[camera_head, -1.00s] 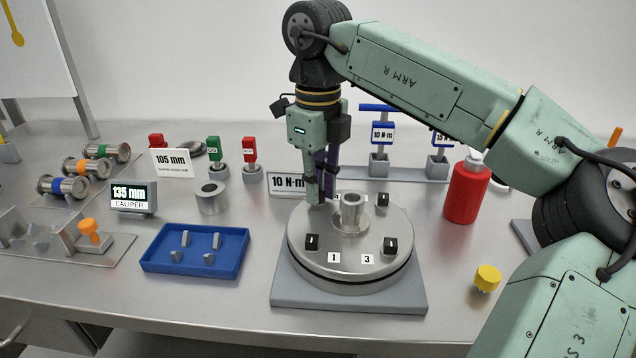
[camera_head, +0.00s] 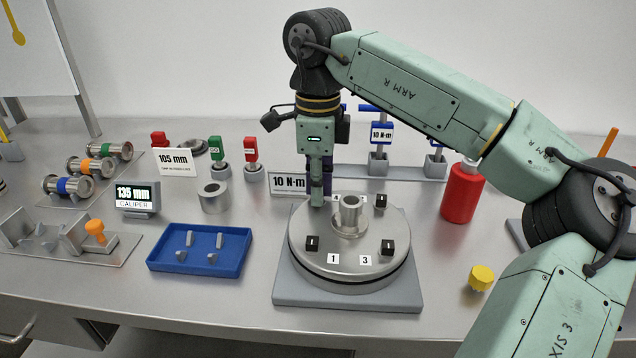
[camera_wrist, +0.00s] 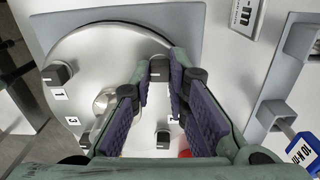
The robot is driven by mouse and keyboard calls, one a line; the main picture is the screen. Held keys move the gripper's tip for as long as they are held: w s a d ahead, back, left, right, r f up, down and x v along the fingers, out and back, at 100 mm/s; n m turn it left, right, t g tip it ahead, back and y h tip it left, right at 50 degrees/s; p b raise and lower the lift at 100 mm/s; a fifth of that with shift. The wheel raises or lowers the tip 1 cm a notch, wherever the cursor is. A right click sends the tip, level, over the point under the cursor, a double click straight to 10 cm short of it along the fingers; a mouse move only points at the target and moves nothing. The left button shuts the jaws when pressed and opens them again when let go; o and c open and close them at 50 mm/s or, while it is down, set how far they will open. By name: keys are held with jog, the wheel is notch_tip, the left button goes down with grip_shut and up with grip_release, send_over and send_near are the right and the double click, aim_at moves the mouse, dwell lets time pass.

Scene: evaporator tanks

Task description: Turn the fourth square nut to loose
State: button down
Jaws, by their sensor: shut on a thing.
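The round metal lid (camera_head: 335,265) carries black square nuts around a central hub (camera_head: 349,215). Nut 1 (camera_head: 312,243) is front left, nut 3 (camera_head: 388,247) front right and another nut (camera_head: 380,201) back right. My gripper (camera_head: 318,202) points down at the back left of the lid and hides the fourth nut in the head view. In the wrist view my gripper (camera_wrist: 160,72) is shut on the fourth nut (camera_wrist: 158,68), which sits between the purple-padded fingers. Nut 1 (camera_wrist: 57,74) and the back-right nut (camera_wrist: 163,139) also show there.
A blue tray (camera_head: 165,265) with small grey pieces lies left of the lid's grey base (camera_head: 345,301). A red bottle (camera_head: 462,192) and a yellow cap (camera_head: 481,278) are at the right.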

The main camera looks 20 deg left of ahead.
dwell(0.4)
jog(key=c, duration=1.6)
grip_release()
jog(key=shift+o, duration=0.2)
notch_tip(320, 180, up, 12)
